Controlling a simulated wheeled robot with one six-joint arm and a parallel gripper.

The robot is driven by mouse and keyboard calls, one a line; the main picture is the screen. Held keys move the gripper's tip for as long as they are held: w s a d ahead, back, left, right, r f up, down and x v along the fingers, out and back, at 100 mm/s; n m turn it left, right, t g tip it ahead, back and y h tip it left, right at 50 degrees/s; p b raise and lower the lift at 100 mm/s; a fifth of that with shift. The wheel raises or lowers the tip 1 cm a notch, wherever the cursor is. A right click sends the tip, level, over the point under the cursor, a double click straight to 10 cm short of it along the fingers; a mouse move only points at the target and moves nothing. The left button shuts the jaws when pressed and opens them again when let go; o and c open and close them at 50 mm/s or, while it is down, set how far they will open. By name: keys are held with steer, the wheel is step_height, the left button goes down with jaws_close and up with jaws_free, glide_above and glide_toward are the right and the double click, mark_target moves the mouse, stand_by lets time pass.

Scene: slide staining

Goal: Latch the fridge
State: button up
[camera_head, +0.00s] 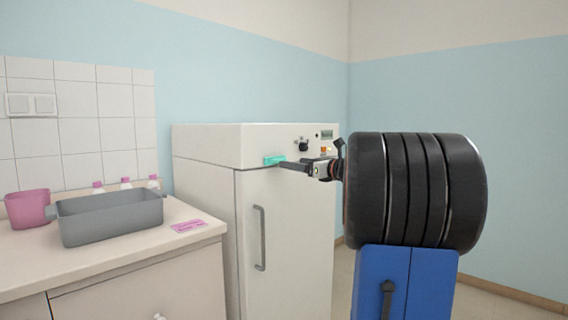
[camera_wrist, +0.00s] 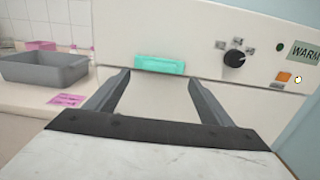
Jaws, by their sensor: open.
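The white fridge (camera_head: 289,233) stands beside the counter, with its door against the body and a grey vertical handle (camera_head: 260,237) on the door. A teal latch piece (camera_head: 274,160) sits at the top edge of the door. It also shows in the wrist view (camera_wrist: 158,65), straight ahead of the jaws. My gripper (camera_head: 283,165) is close to the teal piece at the fridge's upper front. In the wrist view my gripper (camera_wrist: 158,84) has its two fingers spread apart with nothing between them. Whether a finger touches the teal piece I cannot tell.
The fridge panel holds a black knob (camera_wrist: 234,58), an orange button (camera_wrist: 284,77) and a display reading "WARM" (camera_wrist: 306,52). A grey basin (camera_head: 112,217), a pink container (camera_head: 28,209), several bottles and a pink label (camera_head: 189,226) are on the counter (camera_head: 205,235) at left.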

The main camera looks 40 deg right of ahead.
mark_target(277, 160)
steer(key=w+a, duration=0.1)
steer(key=w, duration=0.5)
steer(key=shift+w, duration=0.3)
steer(key=c, duration=1)
